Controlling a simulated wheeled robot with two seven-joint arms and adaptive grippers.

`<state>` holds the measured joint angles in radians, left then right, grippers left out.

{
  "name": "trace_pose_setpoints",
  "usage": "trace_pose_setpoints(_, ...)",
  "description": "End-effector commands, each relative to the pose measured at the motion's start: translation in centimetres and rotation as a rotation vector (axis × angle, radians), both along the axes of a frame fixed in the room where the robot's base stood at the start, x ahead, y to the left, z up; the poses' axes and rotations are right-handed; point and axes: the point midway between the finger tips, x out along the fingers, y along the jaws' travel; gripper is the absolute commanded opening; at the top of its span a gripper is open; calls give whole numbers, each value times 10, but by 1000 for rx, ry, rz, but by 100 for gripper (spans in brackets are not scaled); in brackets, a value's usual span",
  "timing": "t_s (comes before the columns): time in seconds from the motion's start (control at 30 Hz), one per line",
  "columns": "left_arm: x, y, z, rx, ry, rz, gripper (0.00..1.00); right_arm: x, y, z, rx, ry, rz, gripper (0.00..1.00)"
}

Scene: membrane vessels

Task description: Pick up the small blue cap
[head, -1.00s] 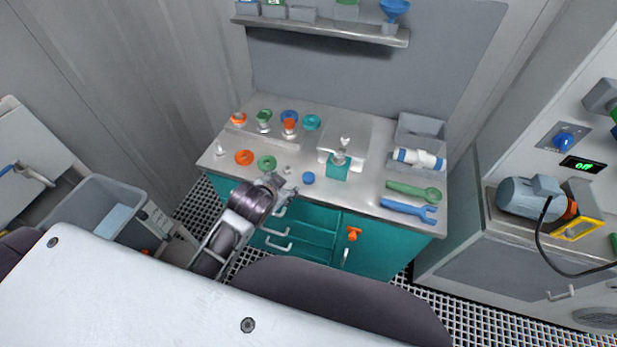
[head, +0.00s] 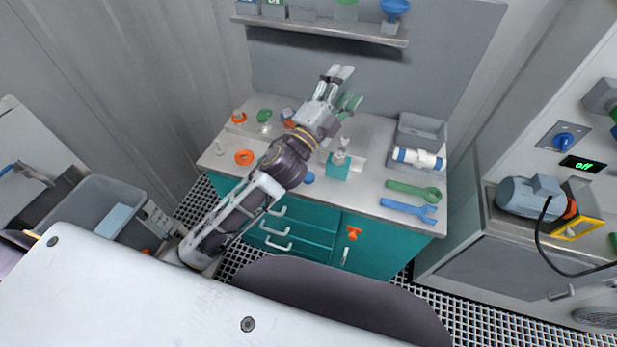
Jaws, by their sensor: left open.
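A small blue cap (head: 310,178), a flat round disc, lies near the front edge of the grey worktop (head: 375,165), just right of my left forearm in the picture and partly covered by it. My left gripper (head: 347,88) is open and appears empty. It points up and to the right above the back of the worktop, well away from the cap. My right gripper is not in view.
A teal block with a silver fitting (head: 337,168) stands just right of the cap. Orange ring (head: 244,157) and green fitting (head: 264,116) are at left. Green wrench (head: 413,190), blue wrench (head: 408,209) and grey bin (head: 420,134) are at right. A shelf (head: 330,29) hangs behind.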

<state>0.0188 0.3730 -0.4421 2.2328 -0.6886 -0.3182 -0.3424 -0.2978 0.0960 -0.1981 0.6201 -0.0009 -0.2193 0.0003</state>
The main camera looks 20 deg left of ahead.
Motion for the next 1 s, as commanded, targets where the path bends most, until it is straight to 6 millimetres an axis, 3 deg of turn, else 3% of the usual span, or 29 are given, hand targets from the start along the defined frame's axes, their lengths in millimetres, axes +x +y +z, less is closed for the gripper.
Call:
trace_pose_setpoints(0.2, -14, -45, 35, 201, -244, -123, 60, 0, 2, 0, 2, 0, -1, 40)
trace_pose_setpoints(0.47, -42, -96, 51, 448, -517, -274, 60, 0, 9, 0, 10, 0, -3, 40)
trace_pose_setpoints(0.77, -74, -140, 35, 755, -806, -455, 60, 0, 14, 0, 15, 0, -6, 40)
trace_pose_setpoints(1.0, -93, -156, -1, 1010, -1006, -614, 60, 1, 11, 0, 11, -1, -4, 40)
